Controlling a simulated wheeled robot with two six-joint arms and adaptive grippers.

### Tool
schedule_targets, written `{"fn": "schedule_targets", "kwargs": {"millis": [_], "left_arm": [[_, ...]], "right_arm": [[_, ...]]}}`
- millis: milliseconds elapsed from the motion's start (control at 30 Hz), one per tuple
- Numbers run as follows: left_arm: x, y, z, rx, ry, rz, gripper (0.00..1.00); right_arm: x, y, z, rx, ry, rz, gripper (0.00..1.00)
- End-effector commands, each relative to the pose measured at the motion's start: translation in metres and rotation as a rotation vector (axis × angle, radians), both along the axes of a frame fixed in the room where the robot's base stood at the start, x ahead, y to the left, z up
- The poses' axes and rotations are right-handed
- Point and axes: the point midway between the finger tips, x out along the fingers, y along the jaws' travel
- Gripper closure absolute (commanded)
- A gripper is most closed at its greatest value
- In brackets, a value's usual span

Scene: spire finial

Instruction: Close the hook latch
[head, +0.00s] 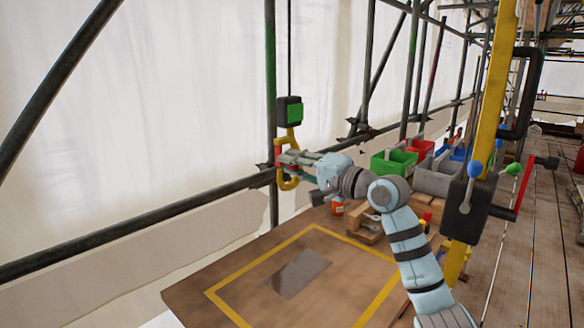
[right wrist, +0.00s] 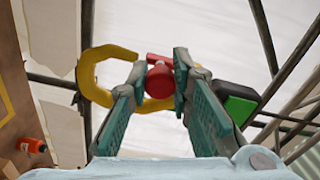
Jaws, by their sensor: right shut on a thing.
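A yellow hook (head: 288,183) hangs from a dark block with a green face (head: 290,112) on a line in the head view. In the right wrist view the hook (right wrist: 88,72) curves around to the left, with its opening near the red latch (right wrist: 158,78). My right gripper (head: 283,157) reaches in from the right at the hook. In the right wrist view its two fingers stand on either side of the red latch, shut on it. Whether the latch fully spans the hook's mouth is hard to tell. My left gripper is not in view.
A brown board with a yellow outline (head: 226,306) and a grey plate (head: 298,274) lies below. Green bin (head: 393,163), grey bin (head: 436,180) and an orange bottle (head: 337,207) stand to the right. Scaffold poles run behind the hook. A yellow post (head: 495,85) rises at right.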

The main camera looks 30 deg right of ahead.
Motion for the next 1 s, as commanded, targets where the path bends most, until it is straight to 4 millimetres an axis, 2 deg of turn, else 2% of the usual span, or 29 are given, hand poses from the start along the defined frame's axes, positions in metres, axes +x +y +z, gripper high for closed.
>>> {"fn": "schedule_targets", "kwargs": {"millis": [500, 533, 633, 900, 1000], "left_arm": [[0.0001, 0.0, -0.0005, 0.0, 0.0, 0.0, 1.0], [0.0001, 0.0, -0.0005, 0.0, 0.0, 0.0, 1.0], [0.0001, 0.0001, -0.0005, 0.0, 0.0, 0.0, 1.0], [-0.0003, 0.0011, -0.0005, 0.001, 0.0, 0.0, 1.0], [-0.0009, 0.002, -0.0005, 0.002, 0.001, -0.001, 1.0]], "right_arm": [[0.0003, -0.0009, 0.0004, -0.02, -0.008, -0.001, 1.0], [0.0003, -0.0009, 0.0004, -0.02, -0.008, -0.001, 0.76], [0.0003, -0.0009, 0.0004, -0.019, -0.008, -0.001, 0.6], [0.0001, -0.0009, 0.0002, -0.02, -0.007, 0.0, 0.59], [-0.0056, -0.0039, 0.0, -0.021, -0.007, -0.002, 0.59]]}}
